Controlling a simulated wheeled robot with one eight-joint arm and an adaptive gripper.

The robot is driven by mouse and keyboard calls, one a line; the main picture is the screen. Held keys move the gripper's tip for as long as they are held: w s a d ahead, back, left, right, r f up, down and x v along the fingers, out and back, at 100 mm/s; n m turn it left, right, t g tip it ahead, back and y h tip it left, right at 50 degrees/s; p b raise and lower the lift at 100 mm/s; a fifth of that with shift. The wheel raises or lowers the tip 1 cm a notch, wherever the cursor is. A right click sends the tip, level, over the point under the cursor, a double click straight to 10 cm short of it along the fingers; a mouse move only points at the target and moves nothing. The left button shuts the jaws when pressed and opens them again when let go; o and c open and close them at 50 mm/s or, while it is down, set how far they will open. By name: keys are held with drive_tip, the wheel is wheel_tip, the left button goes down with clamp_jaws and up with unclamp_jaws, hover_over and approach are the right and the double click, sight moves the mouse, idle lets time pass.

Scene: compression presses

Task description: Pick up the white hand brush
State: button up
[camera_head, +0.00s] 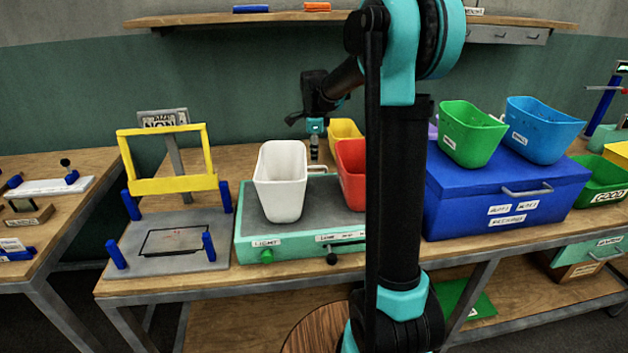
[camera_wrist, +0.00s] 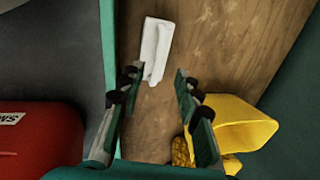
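The white hand brush (camera_wrist: 157,42) lies on the wooden tabletop (camera_wrist: 215,45) in the wrist view, just beyond my fingertips and roughly centred between them. My gripper (camera_wrist: 156,80) is open with nothing between its fingers. In the head view my gripper (camera_head: 315,142) points down behind the white bin (camera_head: 281,183). I cannot make out the brush in the head view.
A yellow bin (camera_wrist: 240,125) stands close to the right finger, and a green edge (camera_wrist: 108,45) runs close on the left. A red bin (camera_wrist: 35,140) is at left. In the head view, a blue case (camera_head: 465,195) carries green (camera_head: 470,135) and blue bins (camera_head: 543,130).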

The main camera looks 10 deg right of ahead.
sight(314, 167)
drive_tip(key=f, duration=0.5)
drive_tip(key=shift+w, duration=0.35)
clamp_jaws()
